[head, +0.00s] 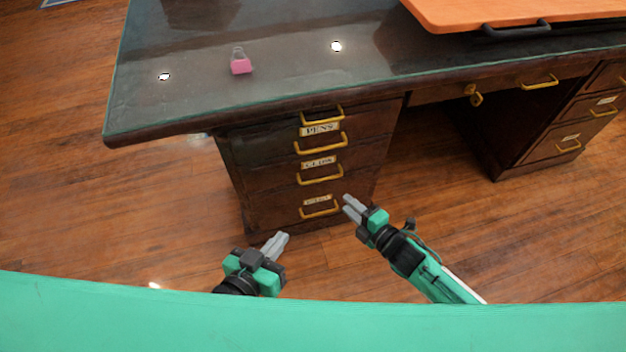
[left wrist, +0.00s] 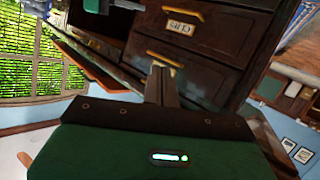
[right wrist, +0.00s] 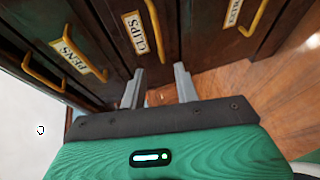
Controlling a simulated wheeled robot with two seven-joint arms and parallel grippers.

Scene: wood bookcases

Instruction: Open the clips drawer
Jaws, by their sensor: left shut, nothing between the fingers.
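The clips drawer (head: 284,177) is in the left pedestal of the dark wooden desk, directly below the PENS drawer, and looks closed. Its brass handle (head: 320,175) hangs below the label (head: 318,162). The right wrist view shows the CLIPS label (right wrist: 137,30) and the handle (right wrist: 157,32) beside it, just beyond the fingers. My right gripper (head: 352,203) is open and empty, low and to the right of the handle; it also shows in the right wrist view (right wrist: 160,85). My left gripper (head: 281,238) is shut and empty, in front of the pedestal's lower left.
The PENS drawer handle (head: 320,143) is above and the lowest drawer's handle (head: 319,210) is below. A pink-based bottle (head: 241,66) stands on the desktop (head: 200,35). An orange board (head: 520,12) lies at the right. The floor around the grippers is clear.

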